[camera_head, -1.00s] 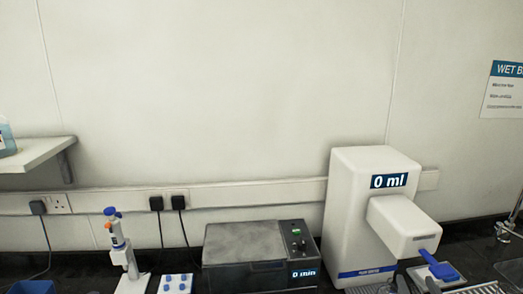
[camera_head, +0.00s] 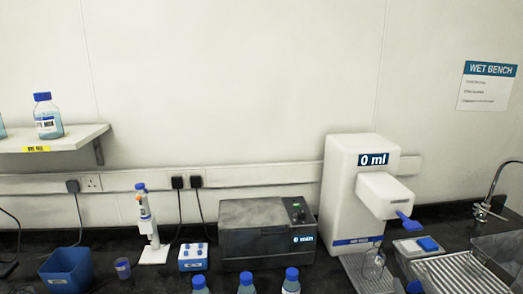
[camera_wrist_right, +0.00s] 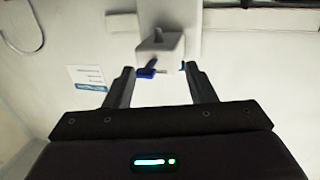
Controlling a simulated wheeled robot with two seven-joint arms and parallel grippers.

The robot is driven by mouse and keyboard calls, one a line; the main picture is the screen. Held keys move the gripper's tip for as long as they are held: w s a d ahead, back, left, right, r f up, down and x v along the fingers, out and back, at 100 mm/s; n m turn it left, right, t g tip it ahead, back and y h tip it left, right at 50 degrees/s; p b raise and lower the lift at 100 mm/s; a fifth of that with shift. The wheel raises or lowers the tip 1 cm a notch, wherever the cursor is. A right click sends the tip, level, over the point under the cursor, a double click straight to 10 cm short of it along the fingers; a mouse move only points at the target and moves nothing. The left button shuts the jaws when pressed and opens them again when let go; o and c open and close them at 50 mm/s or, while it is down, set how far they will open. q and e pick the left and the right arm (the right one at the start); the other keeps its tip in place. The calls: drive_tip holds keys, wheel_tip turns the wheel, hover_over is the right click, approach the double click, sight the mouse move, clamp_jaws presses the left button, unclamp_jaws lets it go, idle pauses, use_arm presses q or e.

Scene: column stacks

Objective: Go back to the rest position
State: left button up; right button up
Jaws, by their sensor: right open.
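My right gripper (camera_wrist_right: 157,68) shows in the right wrist view, with its two dark fingers wide apart and nothing between them. Beyond its fingertips, the white water dispenser (camera_wrist_right: 180,18) and its blue lever (camera_wrist_right: 147,71) appear upside down, apart from the fingers. I cannot make out either gripper clearly in the head view, and my left gripper is in neither view. In the head view the dispenser (camera_head: 345,190) stands on the bench and reads 0 ml.
The dark bench holds a grey heated box (camera_head: 262,230) reading 0 min, a pipette on a stand (camera_head: 150,225), a blue bin (camera_head: 66,270) and several blue-capped bottles (camera_head: 246,284) at the front. A glass (camera_head: 374,264) stands under the dispenser. A shelf (camera_head: 75,138) is at left.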

drive_tip(key=s+a+f+n+g+y, duration=0.2)
drive_tip(key=s+a+f+g, duration=0.45)
drive_tip(key=s+a, duration=0.2)
drive_tip(key=s+a+f+n+g+y, duration=0.1)
drive_tip(key=s+a+f+n+g, duration=0.1)
drive_tip(key=s+a+f+g, duration=0.6)
drive_tip(key=s+f+b, duration=0.2)
drive_tip(key=f+b, duration=0.1)
drive_tip(key=f, duration=1.4)
drive_tip(key=s+f+b, duration=0.2)
drive_tip(key=f+b, duration=0.1)
drive_tip(key=f, duration=1.5)
use_arm(q)
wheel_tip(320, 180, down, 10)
drive_tip(key=b, duration=0.4)
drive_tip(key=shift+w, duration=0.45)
use_arm(e)
drive_tip(key=s+d+f+g, duration=0.1)
drive_tip(key=s+d+f, duration=0.1)
drive_tip(key=s+f, duration=0.7)
drive_tip(key=s+d+f+g, duration=0.1)
drive_tip(key=s+d+f, duration=0.1)
drive_tip(key=s+f, duration=0.8)
wheel_tip(320, 180, down, 3)
drive_tip(key=shift+r, duration=0.2)
